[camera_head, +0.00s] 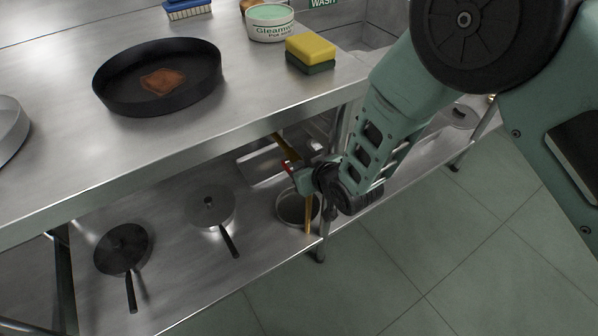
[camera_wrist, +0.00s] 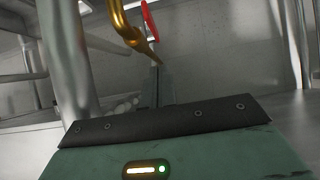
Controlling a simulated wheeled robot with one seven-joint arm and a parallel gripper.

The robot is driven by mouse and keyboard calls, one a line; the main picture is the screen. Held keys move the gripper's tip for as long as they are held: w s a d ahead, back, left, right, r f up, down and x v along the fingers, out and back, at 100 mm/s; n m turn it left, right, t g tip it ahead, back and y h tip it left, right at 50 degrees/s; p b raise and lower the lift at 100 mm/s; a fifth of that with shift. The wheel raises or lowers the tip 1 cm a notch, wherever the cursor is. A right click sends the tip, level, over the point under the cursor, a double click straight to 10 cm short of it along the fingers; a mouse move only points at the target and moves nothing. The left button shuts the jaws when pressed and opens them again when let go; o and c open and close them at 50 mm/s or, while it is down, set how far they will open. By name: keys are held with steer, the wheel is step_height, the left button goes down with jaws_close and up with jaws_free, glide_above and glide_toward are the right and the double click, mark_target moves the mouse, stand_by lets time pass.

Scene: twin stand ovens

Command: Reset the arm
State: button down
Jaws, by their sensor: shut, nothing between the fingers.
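My arm reaches down from the upper right in the head view, past the table edge, with its wrist beside the lower shelf. My gripper (camera_wrist: 156,72) points away from the wrist camera, its narrow fingers together and nothing seen between them. A brass-coloured pipe-like part (camera_wrist: 125,25) with a red handle-like piece (camera_wrist: 150,22) is close to the fingertips. The red piece also shows in the head view (camera_head: 288,167), beside the end of my arm. I cannot tell whether the fingers touch either part.
The steel table (camera_head: 60,75) holds a black pan (camera_head: 190,91), a sponge (camera_head: 311,50) and a white tub (camera_head: 269,22). Tiled floor at lower right is clear.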

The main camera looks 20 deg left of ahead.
steer(key=s+d+r, duration=0.1)
steer(key=s+d, duration=0.4)
steer(key=d, duration=0.1)
steer(key=shift+s+d+r, duration=0.15)
steer(key=shift+s+r, duration=0.05)
steer(key=shift+r, duration=0.05)
steer(key=s+d+r+m+g+h, duration=0.1)
steer(key=s+d+r+g+h, duration=0.2)
steer(key=d+r, duration=0.6)
steer(key=s+d+r+m+g+h, duration=0.1)
steer(key=s+d+r+g+h, duration=0.35)
steer(key=s+d+r, duration=0.95)
step_height(320, 180, up, 13)
steer(key=a+p, duration=0.1)
steer(key=p, duration=1.4)
steer(key=shift+s+p, duration=0.3)
steer(key=shift+s, duration=0.05)
